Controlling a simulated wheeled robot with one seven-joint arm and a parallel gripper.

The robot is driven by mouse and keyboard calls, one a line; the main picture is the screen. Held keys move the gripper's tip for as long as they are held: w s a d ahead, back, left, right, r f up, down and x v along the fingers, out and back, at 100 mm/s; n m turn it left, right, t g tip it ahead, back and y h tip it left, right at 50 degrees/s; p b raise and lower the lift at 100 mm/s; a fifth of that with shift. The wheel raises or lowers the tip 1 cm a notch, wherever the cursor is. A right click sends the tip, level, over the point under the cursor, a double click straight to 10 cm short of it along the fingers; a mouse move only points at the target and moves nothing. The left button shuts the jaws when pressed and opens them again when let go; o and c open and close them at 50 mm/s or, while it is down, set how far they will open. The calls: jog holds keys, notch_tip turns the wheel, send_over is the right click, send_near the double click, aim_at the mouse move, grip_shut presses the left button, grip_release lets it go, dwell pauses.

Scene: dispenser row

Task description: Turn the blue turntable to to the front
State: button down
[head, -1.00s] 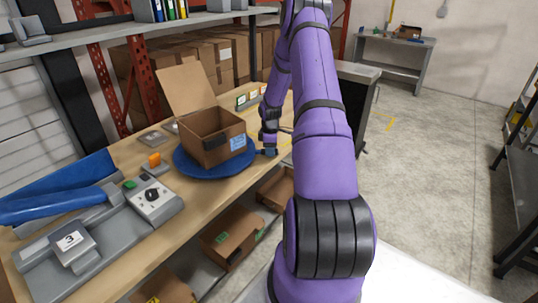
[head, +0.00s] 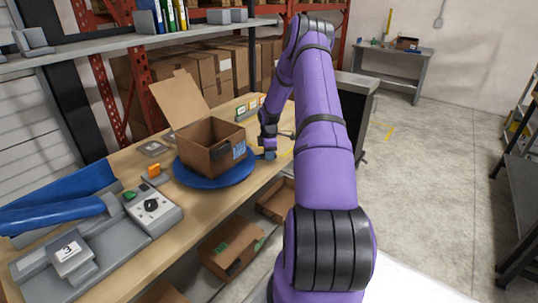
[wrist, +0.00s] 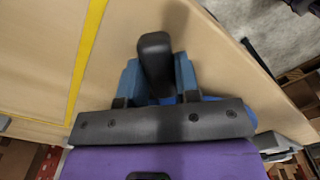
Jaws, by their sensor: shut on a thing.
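The blue turntable (head: 205,183) is a round disc on the workbench, in the middle left of the head view. An open brown cardboard box (head: 208,157) stands on it, one flap raised, with a blue-and-white label on its right side. My gripper (head: 267,155) is low over the bench at the turntable's right edge. In the wrist view its blue fingers (wrist: 157,72) are closed around a black rounded handle (wrist: 155,50). A blue edge of the turntable (wrist: 238,110) shows beside them. The handle's join to the disc is hidden.
A grey control box with a black knob (head: 152,205) and a blue roller (head: 55,212) stand at the left of the workbench (head: 190,220). Cardboard bins (head: 232,245) sit below its front edge. A yellow line (wrist: 87,60) marks the bench top near my gripper.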

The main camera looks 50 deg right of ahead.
jog(key=shift+w+d+r, duration=0.1)
jog(key=shift+w+d, duration=0.05)
jog(key=c, duration=0.8)
grip_release()
jog(key=shift+c, duration=0.2)
notch_tip(320, 180, up, 11)
jog(key=shift+f, duration=0.2)
